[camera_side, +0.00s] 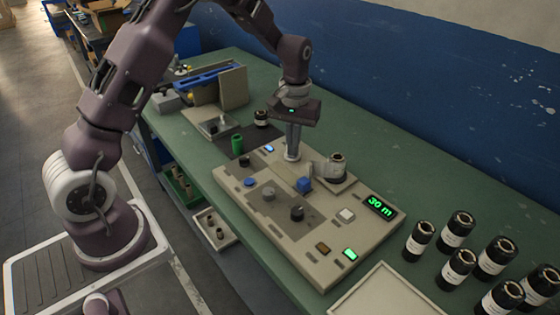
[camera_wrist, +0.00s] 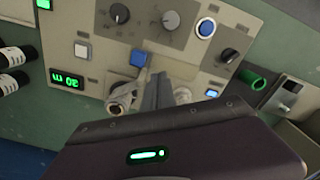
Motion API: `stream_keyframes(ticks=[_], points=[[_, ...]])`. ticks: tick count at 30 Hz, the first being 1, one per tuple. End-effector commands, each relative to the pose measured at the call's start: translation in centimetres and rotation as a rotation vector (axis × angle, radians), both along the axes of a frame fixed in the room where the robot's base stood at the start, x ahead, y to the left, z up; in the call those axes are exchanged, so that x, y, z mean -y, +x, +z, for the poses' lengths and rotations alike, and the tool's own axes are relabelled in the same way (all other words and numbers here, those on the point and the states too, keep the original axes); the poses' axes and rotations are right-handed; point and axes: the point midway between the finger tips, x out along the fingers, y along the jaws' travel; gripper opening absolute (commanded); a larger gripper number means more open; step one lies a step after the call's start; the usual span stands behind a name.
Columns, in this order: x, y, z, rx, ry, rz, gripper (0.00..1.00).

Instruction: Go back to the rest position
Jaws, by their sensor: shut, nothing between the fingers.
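My gripper (camera_side: 292,150) is shut and empty, pointing down over the back part of the beige control panel (camera_side: 228,184). I cannot tell whether the fingertips touch the panel. The green display (camera_side: 380,206) on the panel reads "30 m". A green lamp (camera_side: 350,253) is lit at the panel's front edge.
A pale tray (camera_side: 385,295) lies in front. A green cylinder (camera_side: 237,144), a black roll (camera_side: 261,118) and a blue-railed machine (camera_side: 210,78) stand behind. The blue wall (camera_side: 450,90) runs along the back.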

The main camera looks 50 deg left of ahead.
Motion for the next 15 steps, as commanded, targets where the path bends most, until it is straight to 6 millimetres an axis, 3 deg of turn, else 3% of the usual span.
stream_keyframes(ticks=[5, 8, 11, 15], points=[[0.0, 0.0, 0.0, 0.000, 0.000, 0.000, 0.00], [0.3, -0.4, 1.5, 0.017, -0.002, -0.013, 0.00], [1.6, -2.3, 6.7, 0.081, -0.005, -0.066, 0.00], [4.0, -9.0, 15.0, 0.201, 0.003, -0.193, 0.00]])
